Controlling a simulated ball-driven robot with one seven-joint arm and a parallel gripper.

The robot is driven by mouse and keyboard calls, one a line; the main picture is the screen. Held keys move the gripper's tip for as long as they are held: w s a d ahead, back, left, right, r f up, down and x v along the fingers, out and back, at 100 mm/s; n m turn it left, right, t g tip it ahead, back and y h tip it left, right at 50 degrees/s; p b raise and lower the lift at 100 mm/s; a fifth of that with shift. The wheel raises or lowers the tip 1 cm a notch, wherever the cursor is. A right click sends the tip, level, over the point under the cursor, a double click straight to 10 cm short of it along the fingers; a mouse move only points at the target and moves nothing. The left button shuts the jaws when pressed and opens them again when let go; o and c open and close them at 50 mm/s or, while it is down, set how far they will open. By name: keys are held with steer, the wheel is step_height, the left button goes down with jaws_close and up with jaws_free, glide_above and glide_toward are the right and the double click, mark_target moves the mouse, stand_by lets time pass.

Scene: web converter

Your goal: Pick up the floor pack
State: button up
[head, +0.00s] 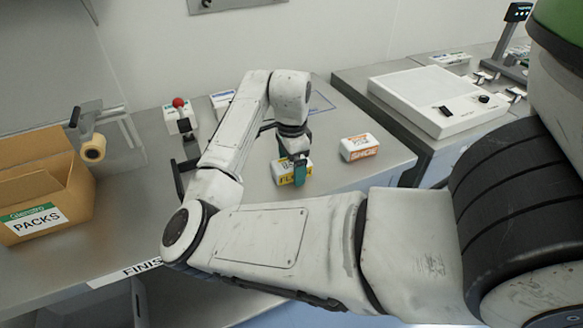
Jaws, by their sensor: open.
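The floor pack (283,179), a small white pack with a yellow label partly reading "FL", lies on the grey steel bench top. My gripper (299,177) points down at the pack's right part, its green-tipped finger covering some of the label. The gripper is open. Whether the fingers touch the pack cannot be told from this view. The far finger is hidden.
A white pack with an orange "SHOE" label (359,148) lies just right. A cardboard box labelled "PACKS" (45,190) stands at left. A red-knobbed lever device (181,118) and another pack (222,100) sit behind. A flat white machine (437,98) stands at right.

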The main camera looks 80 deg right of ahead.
steer(key=c, duration=1.1)
steer(key=shift+r, duration=0.1)
steer(key=shift+c, duration=0.2)
